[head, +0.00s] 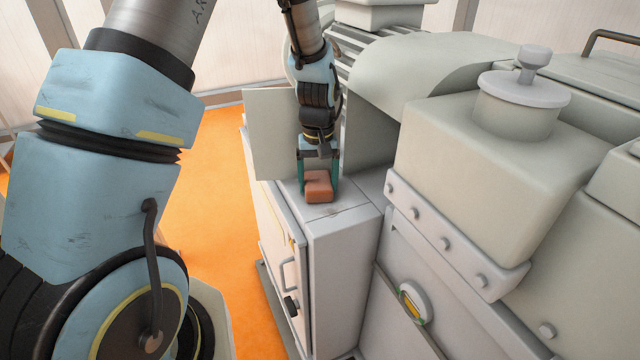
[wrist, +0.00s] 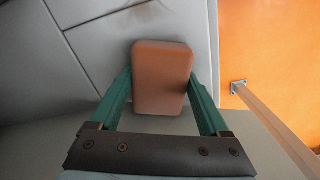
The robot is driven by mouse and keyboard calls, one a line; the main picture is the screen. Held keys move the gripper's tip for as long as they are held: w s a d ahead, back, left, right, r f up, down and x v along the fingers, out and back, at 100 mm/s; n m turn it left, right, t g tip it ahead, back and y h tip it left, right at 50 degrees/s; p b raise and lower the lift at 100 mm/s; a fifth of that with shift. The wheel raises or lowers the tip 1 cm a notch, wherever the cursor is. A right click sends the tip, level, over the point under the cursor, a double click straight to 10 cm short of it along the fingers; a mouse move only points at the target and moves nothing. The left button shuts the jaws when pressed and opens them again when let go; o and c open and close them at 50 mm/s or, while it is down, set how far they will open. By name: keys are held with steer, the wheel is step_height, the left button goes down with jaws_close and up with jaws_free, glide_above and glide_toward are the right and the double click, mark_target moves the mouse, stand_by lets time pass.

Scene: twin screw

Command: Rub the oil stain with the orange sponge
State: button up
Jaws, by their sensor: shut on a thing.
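The orange sponge (head: 319,187), a small brownish-orange block, is between the fingers of my gripper (head: 318,180) in the head view. In the wrist view the sponge (wrist: 162,78) sits between the two green fingers of my gripper (wrist: 162,85), which are shut on its sides. The sponge is at or just above the grey cabinet top (head: 345,222); I cannot tell whether it touches. A faint dark smudge (wrist: 147,20), perhaps the oil stain, shows on the grey surface beyond the sponge in the wrist view. The sponge may hide part of it.
A grey upright panel (head: 275,130) stands close behind my gripper. A large machine housing (head: 490,160) with bolts and a capped lid rises to the right. The orange floor (head: 205,190) is open to the left. A rail (wrist: 275,125) shows at the right in the wrist view.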

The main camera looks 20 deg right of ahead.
steer(key=shift+r+p, duration=2.2)
steer(key=shift+r, duration=0.75)
steer(key=shift+r+p, duration=1.15)
steer(key=shift+r, duration=0.4)
